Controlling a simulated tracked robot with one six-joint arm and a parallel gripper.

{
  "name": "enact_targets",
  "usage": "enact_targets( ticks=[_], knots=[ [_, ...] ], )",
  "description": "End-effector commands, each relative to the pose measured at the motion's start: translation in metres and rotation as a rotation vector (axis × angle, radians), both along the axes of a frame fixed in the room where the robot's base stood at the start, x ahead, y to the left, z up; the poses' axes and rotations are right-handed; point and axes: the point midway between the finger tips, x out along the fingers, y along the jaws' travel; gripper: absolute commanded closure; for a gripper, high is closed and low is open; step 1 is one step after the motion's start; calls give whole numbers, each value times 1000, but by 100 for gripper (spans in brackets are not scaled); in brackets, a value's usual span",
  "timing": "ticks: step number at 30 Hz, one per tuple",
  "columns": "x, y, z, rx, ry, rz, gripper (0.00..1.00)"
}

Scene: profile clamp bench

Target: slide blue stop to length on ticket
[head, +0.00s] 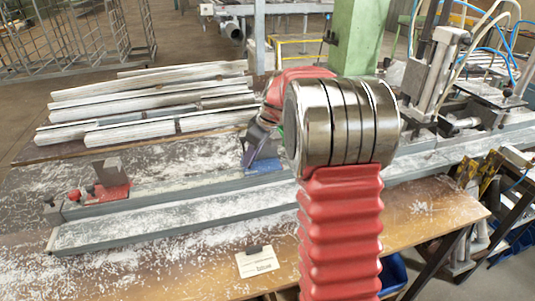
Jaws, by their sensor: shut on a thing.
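The blue stop (264,166) sits on the long grey rail (190,186), right of the rail's middle. My gripper (258,146) reaches down to it from above and is shut on it. My arm's silver joint hides part of the gripper and the rail to the right of the stop. The ticket (257,262) is a small white card under a dark clip at the front edge of the bench. Its writing is too small to read.
A red block with a grey upright piece (104,184) sits at the rail's left end. Several pale profiles (150,100) lie behind the rail. A clamp machine (433,70) stands at the right, near a green column (357,38). White shavings cover the bench (130,268).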

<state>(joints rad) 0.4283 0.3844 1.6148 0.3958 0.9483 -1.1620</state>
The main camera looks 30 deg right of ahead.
Motion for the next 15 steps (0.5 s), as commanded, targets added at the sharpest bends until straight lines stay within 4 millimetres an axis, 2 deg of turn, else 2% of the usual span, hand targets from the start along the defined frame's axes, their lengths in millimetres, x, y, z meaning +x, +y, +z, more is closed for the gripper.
enact_targets(
  ticks=[1,6,15],
  knots=[
    [3,12,0,2,0,4,100],
    [9,37,0,1,0,3,100],
    [11,43,0,1,-1,-1,100]
  ],
)
